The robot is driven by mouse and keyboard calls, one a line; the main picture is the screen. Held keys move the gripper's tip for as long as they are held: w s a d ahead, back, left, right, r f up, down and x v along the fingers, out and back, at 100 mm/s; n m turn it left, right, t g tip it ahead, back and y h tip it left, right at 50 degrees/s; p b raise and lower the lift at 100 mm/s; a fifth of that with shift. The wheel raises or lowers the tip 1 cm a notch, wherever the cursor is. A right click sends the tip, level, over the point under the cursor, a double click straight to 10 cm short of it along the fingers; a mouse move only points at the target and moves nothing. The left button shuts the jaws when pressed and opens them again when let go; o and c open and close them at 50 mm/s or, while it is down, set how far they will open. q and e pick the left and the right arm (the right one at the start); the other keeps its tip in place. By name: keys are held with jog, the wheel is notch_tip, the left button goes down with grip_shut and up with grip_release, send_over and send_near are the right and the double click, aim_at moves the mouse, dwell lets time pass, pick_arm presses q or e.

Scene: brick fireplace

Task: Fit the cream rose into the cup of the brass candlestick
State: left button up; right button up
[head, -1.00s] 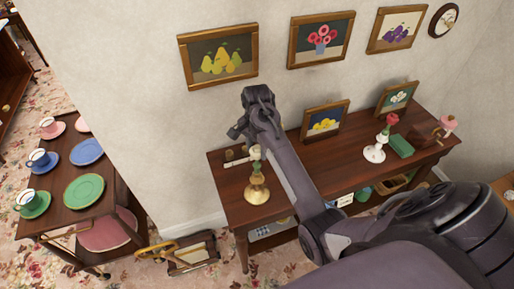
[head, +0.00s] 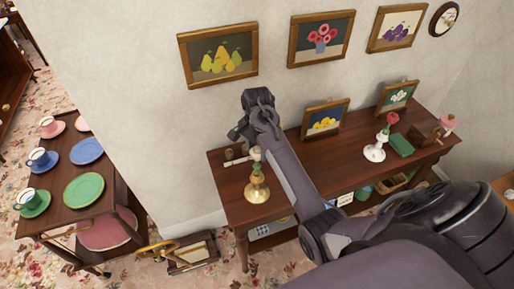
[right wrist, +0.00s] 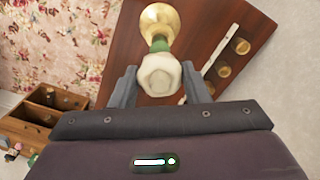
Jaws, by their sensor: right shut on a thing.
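The brass candlestick (head: 257,190) stands upright near the left end of the dark wooden side table (head: 228,205). The cream rose (head: 255,154) shows just above it, with green below the bloom. In the right wrist view the cream rose (right wrist: 160,76) sits between the fingers of my right gripper (right wrist: 158,88), which is shut on it. Its green part runs down towards the top of the brass candlestick (right wrist: 158,22). The bloom hides part of the join, so I cannot tell how deep the stem sits in the cup. My left gripper is out of view.
A white stick (right wrist: 222,50) and small brown cylinders lie beside the brass candlestick. Framed pictures hang and lean behind. A tea table (head: 105,200) stands left.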

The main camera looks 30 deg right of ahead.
jog(key=shift+f, duration=1.2)
jog(key=o, duration=0.9)
notch_tip(320, 180, up, 4)
jog(key=shift+r+b, duration=0.1)
jog(key=shift+b, duration=0.9)
notch_tip(320, 180, up, 3)
jog(key=shift+f+p, duration=0.1)
jog(key=shift+p, duration=0.25)
jog(key=shift+r, duration=0.45)
jog(key=shift+f, duration=0.1)
